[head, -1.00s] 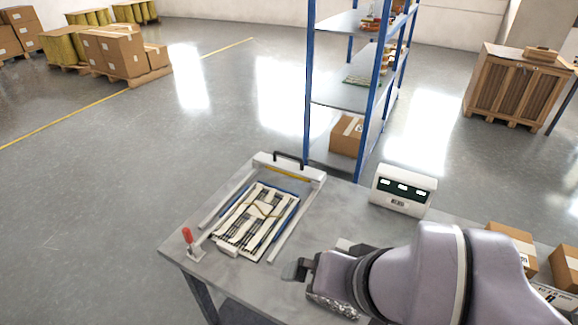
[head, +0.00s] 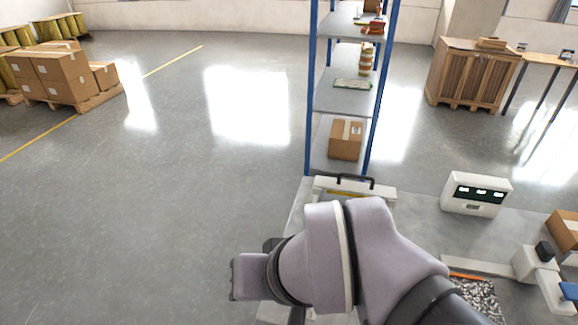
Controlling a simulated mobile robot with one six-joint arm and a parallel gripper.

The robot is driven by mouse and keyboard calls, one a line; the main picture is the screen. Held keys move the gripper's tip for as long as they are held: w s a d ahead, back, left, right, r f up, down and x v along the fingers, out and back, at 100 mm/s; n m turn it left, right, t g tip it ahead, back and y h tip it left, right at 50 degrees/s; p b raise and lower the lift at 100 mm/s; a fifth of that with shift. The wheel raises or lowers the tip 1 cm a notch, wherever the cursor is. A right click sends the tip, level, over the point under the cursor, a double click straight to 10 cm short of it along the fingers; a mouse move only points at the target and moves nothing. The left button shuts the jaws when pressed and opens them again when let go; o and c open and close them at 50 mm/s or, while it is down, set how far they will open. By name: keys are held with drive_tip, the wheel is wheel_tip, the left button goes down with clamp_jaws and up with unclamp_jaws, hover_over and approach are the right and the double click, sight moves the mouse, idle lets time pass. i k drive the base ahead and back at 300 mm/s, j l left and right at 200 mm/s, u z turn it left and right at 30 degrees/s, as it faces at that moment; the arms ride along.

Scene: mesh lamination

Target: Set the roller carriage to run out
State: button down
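The roller carriage (head: 382,192) is a pale bar with a black arched handle (head: 342,181). It lies across the far end of the lamination frame on the grey table. A yellow strip shows along its near side. My lavender arm covers most of the frame, so the mesh panel and side rails are hidden. The red-handled clamp is hidden or out of view too. I cannot make out my gripper's fingers behind the arm. My wrist is at the table's left side, nearer to me than the carriage.
A white display box (head: 477,194) stands at the table's right. A blue shelf rack (head: 345,95) stands just behind the table.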

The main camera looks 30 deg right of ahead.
sight(338, 186)
drive_tip(key=i+j+z, duration=0.2)
drive_tip(key=i+j, duration=0.4)
drive_tip(key=i+j+z, duration=0.2)
drive_tip(key=i+j, duration=0.3)
drive_tip(key=j, duration=0.25)
drive_tip(key=i+l+z, duration=0.15)
drive_tip(key=z, duration=0.35)
drive_tip(key=i+z, duration=0.45)
drive_tip(key=i+j+z, duration=0.1)
drive_tip(key=z, duration=0.4)
drive_tip(key=i+j+z, duration=0.25)
drive_tip(key=z, duration=0.2)
drive_tip(key=i+j+z, duration=0.3)
drive_tip(key=z, duration=0.2)
drive_tip(key=i+j+z, duration=0.1)
drive_tip(key=z, duration=0.15)
drive_tip(key=i+j+z, duration=0.3)
drive_tip(key=k+l, duration=0.1)
drive_tip(key=l, duration=0.05)
